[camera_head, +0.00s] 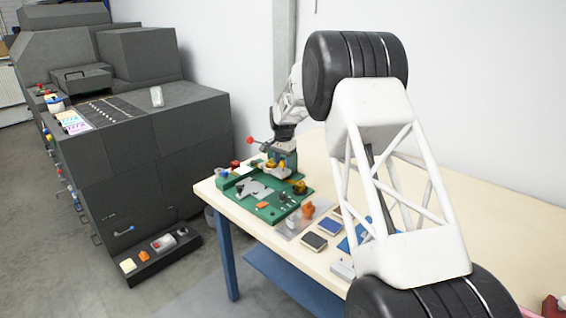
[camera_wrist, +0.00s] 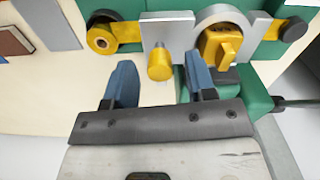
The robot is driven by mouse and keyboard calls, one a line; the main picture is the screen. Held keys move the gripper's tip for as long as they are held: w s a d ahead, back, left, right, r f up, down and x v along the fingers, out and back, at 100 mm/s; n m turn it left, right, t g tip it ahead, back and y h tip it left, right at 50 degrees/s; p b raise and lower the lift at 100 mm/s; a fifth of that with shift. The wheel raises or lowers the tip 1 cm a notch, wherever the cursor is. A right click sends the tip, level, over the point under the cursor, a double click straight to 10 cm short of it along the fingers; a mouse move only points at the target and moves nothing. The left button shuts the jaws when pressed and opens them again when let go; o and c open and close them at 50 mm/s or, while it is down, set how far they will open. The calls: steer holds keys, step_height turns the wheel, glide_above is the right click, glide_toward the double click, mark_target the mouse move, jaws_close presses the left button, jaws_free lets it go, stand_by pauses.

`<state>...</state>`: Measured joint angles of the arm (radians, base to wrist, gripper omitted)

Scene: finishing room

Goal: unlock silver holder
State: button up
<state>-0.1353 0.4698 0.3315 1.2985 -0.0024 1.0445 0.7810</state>
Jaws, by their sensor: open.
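The silver holder (camera_wrist: 177,20) is at the top of the wrist view, a flat plate with an arch (camera_wrist: 249,24) at its right. A yellow cylindrical knob (camera_wrist: 160,66) sticks out from the plate. A yellow block-like handle (camera_wrist: 224,46) sits inside the arch. My gripper (camera_wrist: 160,82) is open, with its two blue fingers apart. The yellow knob shows between and just beyond the fingertips, with nothing visibly gripped. The right fingertip lies just below the yellow handle; whether they touch I cannot tell. In the head view my gripper is small and blurred above the green fixture (camera_head: 290,202).
A yellow bar with a round brass end (camera_wrist: 101,38) lies left of the holder, and a black knob (camera_wrist: 293,29) right of it. Green blocks stand close at the right finger. Pads (camera_head: 314,241) and an orange object (camera_head: 308,210) lie on the table (camera_head: 232,207).

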mark_target(284, 162)
steer(key=shift+r, duration=3.6)
steer(key=shift+s+r, duration=0.1)
steer(key=shift+s+d+r, duration=0.1)
steer(key=shift+s+r, duration=0.1)
steer(key=shift+r, duration=0.05)
steer(key=s+d+r+n, duration=0.1)
steer(key=s+d+r, duration=0.3)
steer(key=s, duration=0.6)
steer(key=s+d+r+n+t, duration=0.1)
steer(key=s+d+r, duration=0.1)
steer(key=s+r, duration=0.65)
steer(key=s+d+r+n, duration=0.1)
steer(key=s+d+r, duration=0.2)
steer(key=s, duration=0.9)
steer(key=s+d+f+n, duration=0.1)
steer(key=s+f, duration=0.1)
steer(key=s, duration=1)
steer(key=s+d+f+n+t, duration=0.1)
steer(key=s+d+f, duration=0.1)
steer(key=s, duration=1.1)
steer(key=s+d+f+n, duration=0.1)
steer(key=s+f+n, duration=0.1)
steer(key=s, duration=1)
steer(key=shift+s+d+f+t, duration=0.3)
steer(key=shift+s+f, duration=0.1)
steer(key=shift+f, duration=0.1)
